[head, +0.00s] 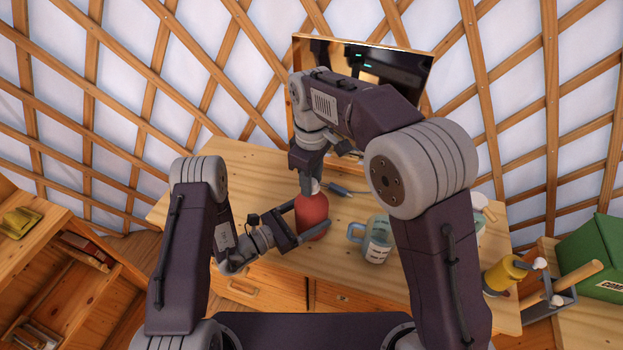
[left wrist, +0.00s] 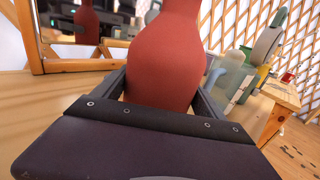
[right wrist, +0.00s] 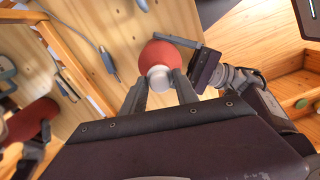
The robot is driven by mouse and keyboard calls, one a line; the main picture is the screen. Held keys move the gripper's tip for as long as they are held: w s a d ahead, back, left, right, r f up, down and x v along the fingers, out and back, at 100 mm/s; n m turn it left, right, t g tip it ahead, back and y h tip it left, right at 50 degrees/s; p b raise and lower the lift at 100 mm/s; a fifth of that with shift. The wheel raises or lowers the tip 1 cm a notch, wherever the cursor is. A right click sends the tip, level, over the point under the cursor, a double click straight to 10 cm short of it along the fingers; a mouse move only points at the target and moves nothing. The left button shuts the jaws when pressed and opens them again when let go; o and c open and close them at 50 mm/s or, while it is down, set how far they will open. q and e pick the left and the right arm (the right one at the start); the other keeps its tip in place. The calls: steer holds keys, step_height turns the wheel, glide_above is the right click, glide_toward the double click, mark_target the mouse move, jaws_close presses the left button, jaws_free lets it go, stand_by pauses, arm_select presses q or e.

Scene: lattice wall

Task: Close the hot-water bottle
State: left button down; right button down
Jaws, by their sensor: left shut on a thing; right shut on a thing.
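The red hot-water bottle (head: 311,218) stands upright on the wooden table. My left gripper (head: 317,214) is shut on its body, with one finger on each side; the left wrist view shows the red body (left wrist: 165,62) between the fingers. A white cap (right wrist: 160,77) is at the top of the bottle, seen from above in the right wrist view. My right gripper (head: 313,184) points down over the bottle and is shut on this cap, its fingertips (right wrist: 161,86) on both sides. Whether the cap is seated on the neck cannot be told; the fingers hide the join.
A mirror (head: 400,68) stands at the table's back. A yellow cylinder (head: 504,274) and green box (head: 598,255) are at the right. The table's left part is clear.

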steer(key=m, duration=0.8)
steer(key=c, duration=0.9)
jaws_free()
steer(key=shift+o, duration=0.2)
step_height(320, 180, up, 12)
arm_select(q)
jaws_free()
